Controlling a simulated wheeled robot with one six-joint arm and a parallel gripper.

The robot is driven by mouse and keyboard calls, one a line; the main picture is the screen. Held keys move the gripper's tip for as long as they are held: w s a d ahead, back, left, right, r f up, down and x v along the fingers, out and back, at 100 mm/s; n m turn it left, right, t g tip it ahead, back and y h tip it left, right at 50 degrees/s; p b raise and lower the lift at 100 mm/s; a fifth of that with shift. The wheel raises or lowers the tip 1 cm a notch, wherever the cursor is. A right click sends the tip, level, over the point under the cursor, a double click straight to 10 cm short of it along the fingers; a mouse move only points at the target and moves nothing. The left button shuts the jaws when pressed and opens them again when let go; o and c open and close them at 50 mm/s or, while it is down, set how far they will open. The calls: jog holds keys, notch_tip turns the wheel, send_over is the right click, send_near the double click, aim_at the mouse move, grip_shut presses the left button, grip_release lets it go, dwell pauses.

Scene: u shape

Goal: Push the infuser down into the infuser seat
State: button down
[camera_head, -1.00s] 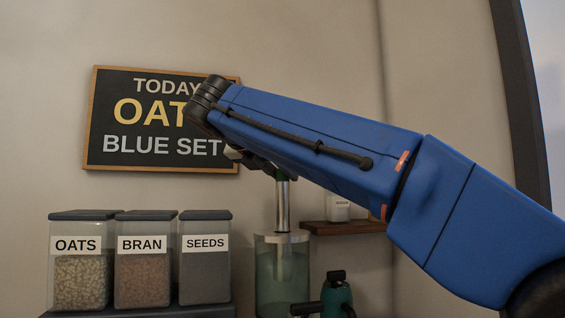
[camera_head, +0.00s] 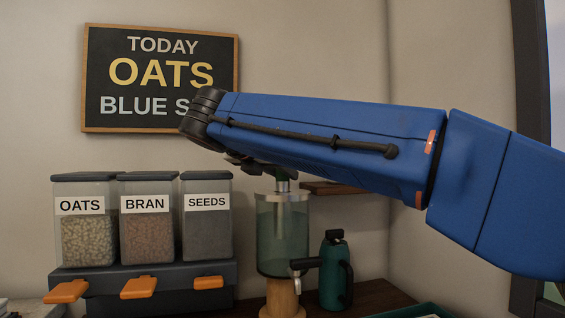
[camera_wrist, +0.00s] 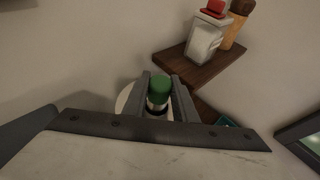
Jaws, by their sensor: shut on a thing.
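The infuser is a metal tube with a green cap. My gripper (camera_wrist: 160,92) is shut on the infuser (camera_wrist: 159,87), with a dark finger on each side of the green cap. In the head view only a short piece of the infuser (camera_head: 282,185) shows between my gripper (camera_head: 272,173) and the lid of the clear green dispenser (camera_head: 283,235). The infuser looks upright and enters the lid at its top. The seat itself is hidden, and I cannot tell whether the infuser is fully down. The dispenser's pale lid rim (camera_wrist: 124,98) shows around it.
Oats (camera_head: 86,240), bran (camera_head: 147,235) and seeds (camera_head: 207,230) bins stand to the left. A teal flask (camera_head: 336,270) stands close on the right of the dispenser. A wooden wall shelf (camera_wrist: 190,66) holding jars is just behind to the right. A menu board (camera_head: 110,118) hangs behind.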

jog(key=shift+f, duration=0.65)
jog(key=c, duration=1.4)
grip_release()
jog(key=shift+o, duration=0.2)
jog(key=shift+s, duration=0.1)
jog(key=s+a, duration=0.4)
jog(key=s, duration=0.4)
jog(key=shift+a, duration=0.25)
